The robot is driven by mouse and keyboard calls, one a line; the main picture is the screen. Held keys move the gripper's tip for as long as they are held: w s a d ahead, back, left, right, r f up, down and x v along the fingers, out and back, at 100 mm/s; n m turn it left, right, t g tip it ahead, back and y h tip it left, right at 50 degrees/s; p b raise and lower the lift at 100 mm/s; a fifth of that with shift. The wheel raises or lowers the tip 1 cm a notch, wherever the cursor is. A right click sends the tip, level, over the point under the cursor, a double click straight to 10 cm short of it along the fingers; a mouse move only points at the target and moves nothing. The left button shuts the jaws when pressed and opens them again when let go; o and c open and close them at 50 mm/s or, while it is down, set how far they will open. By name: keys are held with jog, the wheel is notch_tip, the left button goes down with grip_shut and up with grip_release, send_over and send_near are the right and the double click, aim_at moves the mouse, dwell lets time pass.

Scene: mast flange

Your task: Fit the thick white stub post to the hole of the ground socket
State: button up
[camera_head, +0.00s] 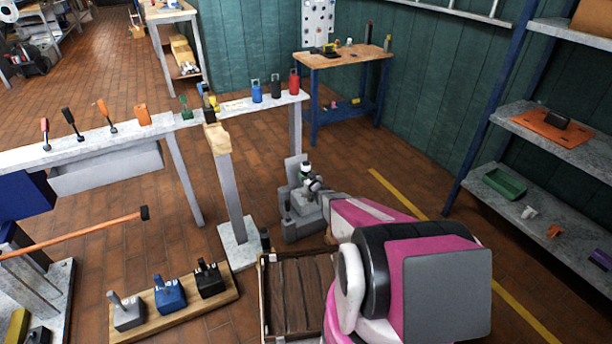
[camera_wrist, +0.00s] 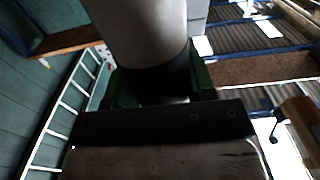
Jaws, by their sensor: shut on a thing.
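My gripper (camera_head: 310,182) is at the middle of the head view, small and partly hidden by my own arm. In the wrist view my gripper (camera_wrist: 155,90) shows dark green fingers shut around a thick pale cylinder, the white stub post (camera_wrist: 140,30). The post's far end runs out of that view. In the head view only a small pale bit of the post (camera_head: 306,167) shows. A grey stepped block on the floor, likely the ground socket (camera_head: 300,224), stands right behind and below my gripper. Its hole is hidden, and I cannot tell whether the post touches it.
A wooden slatted crate (camera_head: 292,290) stands in front of the grey block. A post on a pale foot (camera_head: 238,243) stands to its left, beside a long bench (camera_head: 80,150) with tools. A board with several small blocks (camera_head: 165,308) lies front left. Shelves (camera_head: 540,220) stand right.

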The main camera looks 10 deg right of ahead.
jog(key=shift+f, duration=0.45)
jog(key=o, duration=1.5)
jog(key=shift+s, duration=0.15)
jog(key=v, duration=1)
jog(key=shift+s+d, duration=0.1)
jog(key=shift+s, duration=0.15)
